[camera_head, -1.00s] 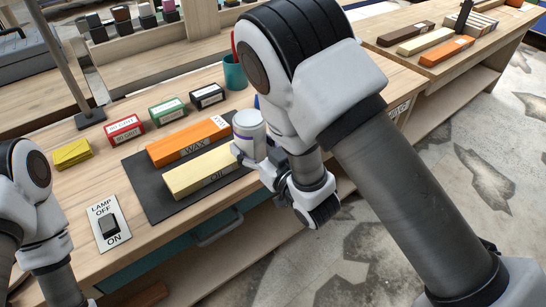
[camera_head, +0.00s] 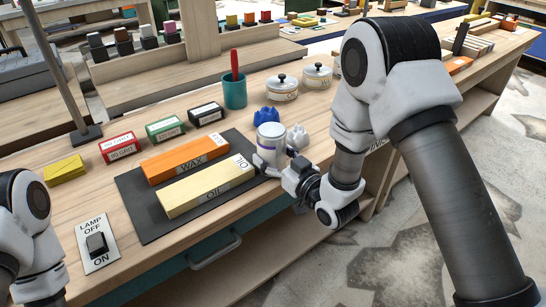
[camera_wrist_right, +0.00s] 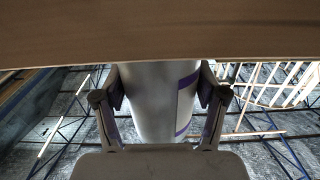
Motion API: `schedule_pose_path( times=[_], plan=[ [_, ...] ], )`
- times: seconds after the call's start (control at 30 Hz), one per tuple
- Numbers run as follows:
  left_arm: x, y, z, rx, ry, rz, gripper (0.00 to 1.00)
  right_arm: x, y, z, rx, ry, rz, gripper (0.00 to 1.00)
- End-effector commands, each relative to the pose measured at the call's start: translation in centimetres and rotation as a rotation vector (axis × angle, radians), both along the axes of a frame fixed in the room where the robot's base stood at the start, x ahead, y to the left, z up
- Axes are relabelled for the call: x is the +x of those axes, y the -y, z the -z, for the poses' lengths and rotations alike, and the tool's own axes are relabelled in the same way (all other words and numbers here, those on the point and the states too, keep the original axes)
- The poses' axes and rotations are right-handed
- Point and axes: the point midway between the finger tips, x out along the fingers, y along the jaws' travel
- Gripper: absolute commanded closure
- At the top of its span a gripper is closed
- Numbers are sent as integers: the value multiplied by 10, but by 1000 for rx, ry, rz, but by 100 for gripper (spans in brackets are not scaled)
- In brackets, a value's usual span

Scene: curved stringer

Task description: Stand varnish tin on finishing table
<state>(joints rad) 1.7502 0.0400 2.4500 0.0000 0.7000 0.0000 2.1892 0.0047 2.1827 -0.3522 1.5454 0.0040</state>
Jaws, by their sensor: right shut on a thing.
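The varnish tin (camera_head: 270,142), a pale grey-white cylinder with purple bands, is upright in my right gripper (camera_head: 271,164). It is at the right end of the yellow OIL block, over the front edge area of the wooden bench (camera_head: 130,258). In the right wrist view, the tin (camera_wrist_right: 158,100) sits between both fingers, and the wood edge (camera_wrist_right: 150,35) covers its upper end in the picture. I cannot tell whether its base touches the bench. No label marks which table is the finishing table. My left arm shows at lower left; its gripper is out of view.
The orange WAX block (camera_head: 185,157) and yellow OIL block (camera_head: 205,187) lie on a dark mat (camera_head: 150,225). Blue (camera_head: 266,116) and pale (camera_head: 297,136) lumpy items stand close behind the tin. A teal cup (camera_head: 234,92) and lidded pots (camera_head: 282,88) are farther back.

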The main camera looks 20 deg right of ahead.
Motion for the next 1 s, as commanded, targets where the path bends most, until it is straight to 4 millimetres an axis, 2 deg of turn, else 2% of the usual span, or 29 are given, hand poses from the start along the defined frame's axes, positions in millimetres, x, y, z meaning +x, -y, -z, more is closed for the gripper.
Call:
schedule_pose_path(
  times=[0.07, 0.1, 0.17, 0.57, 0.67, 1.0],
  plan=[
    [0, 0, 3, 0, 0, 0, 0, 0, 0, 3, 1, 2, 0, 88],
    [0, 0, 2, 0, 0, 0, 0, 0, 0, 3, 0, 0, 0, 22],
    [0, 0, 2, 0, 0, 0, 0, 0, 0, 2, 0, 0, 0, 4],
    [0, 0, -1, 0, 0, 0, 0, -1, 1, -2, 1, 0, 0, 4],
    [0, 0, 1, 0, 0, 0, 0, -15, 6, 0, 1, -3, 2, 4],
    [0, 0, 8, 0, 0, 0, 0, -94, 35, -1, 7, -4, 4, 4]
  ],
)
